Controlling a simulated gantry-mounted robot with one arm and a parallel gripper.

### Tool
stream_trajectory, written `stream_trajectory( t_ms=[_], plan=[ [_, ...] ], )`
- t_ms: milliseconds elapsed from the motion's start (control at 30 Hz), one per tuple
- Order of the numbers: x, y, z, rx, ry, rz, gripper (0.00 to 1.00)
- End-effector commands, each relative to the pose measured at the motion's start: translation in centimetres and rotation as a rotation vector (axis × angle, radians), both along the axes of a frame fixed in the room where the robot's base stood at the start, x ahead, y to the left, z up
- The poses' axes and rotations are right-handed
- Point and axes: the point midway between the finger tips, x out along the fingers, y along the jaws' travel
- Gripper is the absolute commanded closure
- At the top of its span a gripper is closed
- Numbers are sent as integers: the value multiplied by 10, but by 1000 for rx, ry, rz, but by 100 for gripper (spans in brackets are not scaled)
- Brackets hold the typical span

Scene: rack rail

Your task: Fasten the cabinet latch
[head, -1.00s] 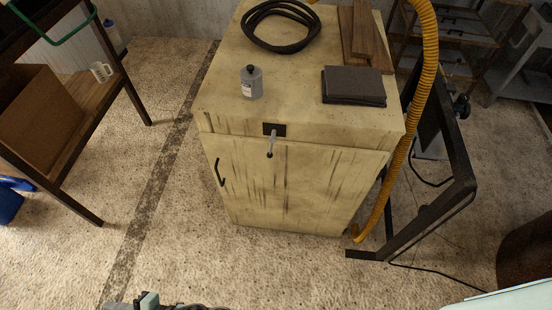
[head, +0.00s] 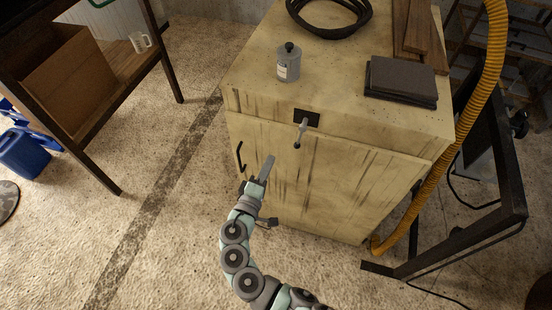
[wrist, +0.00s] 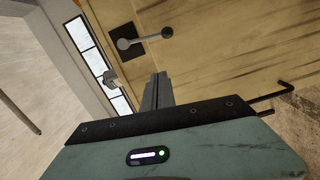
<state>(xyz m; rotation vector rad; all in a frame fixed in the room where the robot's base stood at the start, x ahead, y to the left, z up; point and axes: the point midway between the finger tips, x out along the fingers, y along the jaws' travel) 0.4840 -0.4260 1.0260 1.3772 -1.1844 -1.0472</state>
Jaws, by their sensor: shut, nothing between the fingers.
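The pale yellow, scuffed cabinet (head: 335,175) stands in the middle of the head view, its door seemingly closed. Its latch is a dark plate (head: 313,118) near the top of the front, with a grey lever (head: 302,131) hanging down to a dark knob (head: 297,145). In the wrist view the plate (wrist: 125,42) and the lever's knob (wrist: 167,32) show beyond the fingers. My gripper (head: 268,164) is shut and empty, in front of the door, below and left of the lever and apart from it. Its fingers (wrist: 157,92) point toward the cabinet in the wrist view.
A black door handle (head: 240,156) is just left of my gripper. A grey bottle (head: 288,66), a dark flat stack (head: 401,82) and a coiled hose (head: 329,30) lie on the cabinet top. A yellow hose (head: 466,125) and black frame (head: 510,205) stand at the right.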

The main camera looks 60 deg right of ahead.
Motion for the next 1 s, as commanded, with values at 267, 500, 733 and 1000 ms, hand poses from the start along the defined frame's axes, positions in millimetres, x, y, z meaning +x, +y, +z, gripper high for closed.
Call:
stream_trajectory(
  t_ms=[267, 500, 733, 1000],
  plan=[
    [8, -59, 2, 2, 0, -6, 100],
    [-4, -90, -2, 3, 5, 1, 100],
    [-20, -97, -5, 1, 0, 5, 100],
    [-23, -97, -6, 2, 0, 5, 100]
  ],
)
